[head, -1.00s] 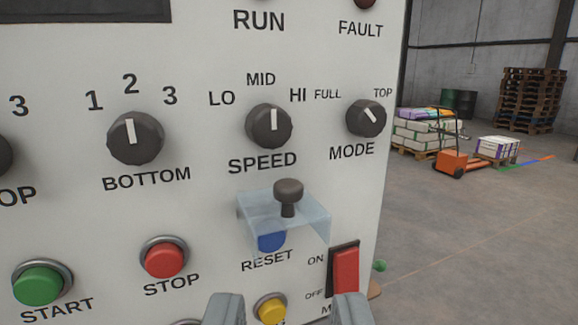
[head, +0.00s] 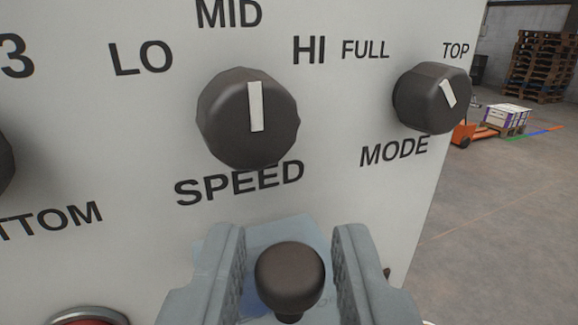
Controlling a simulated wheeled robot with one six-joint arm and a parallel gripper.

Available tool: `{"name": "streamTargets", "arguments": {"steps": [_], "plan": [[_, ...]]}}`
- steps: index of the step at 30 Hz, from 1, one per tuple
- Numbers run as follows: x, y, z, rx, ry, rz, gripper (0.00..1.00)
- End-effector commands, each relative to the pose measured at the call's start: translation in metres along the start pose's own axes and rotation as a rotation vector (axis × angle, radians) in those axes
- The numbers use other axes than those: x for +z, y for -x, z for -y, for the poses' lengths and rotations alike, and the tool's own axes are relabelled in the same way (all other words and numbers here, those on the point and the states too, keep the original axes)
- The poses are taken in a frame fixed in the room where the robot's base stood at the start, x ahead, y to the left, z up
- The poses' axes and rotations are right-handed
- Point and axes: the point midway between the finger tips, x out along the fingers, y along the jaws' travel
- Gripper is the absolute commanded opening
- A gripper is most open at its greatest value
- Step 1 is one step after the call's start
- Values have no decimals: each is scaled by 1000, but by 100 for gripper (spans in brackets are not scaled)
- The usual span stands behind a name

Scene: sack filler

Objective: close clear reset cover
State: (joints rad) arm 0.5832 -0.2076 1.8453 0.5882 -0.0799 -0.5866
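The clear reset cover (head: 266,235) is mostly hidden between and behind the gripper fingers in the head view. In the earlier frame it stands out from the panel over the blue RESET button, raised. Its dark round knob (head: 290,275) sits between the two fingers of my gripper (head: 290,262). The fingers are open, with a visible gap on the left of the knob and a narrower one on the right. A trace of the blue RESET button (head: 256,302) shows through the clear cover.
The SPEED knob (head: 249,118) juts out just above the gripper, pointing to MID. The MODE knob (head: 433,97) is to the upper right. A red button (head: 90,318) shows at the lower left. Open floor and pallets (head: 540,68) lie beyond the panel's right edge.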

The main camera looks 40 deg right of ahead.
Motion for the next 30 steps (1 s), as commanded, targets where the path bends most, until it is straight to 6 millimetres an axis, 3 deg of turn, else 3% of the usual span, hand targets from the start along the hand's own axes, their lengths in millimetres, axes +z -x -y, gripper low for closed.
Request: {"name": "streamTargets", "arguments": {"steps": [9, 20, 24, 30], "plan": [[0, -30, 0, 0, 0, 0, 27], [0, -33, 0, 0, 0, -1, 27], [0, -33, 0, 0, 0, 0, 1], [0, -33, 0, 0, 0, -1, 0]]}}
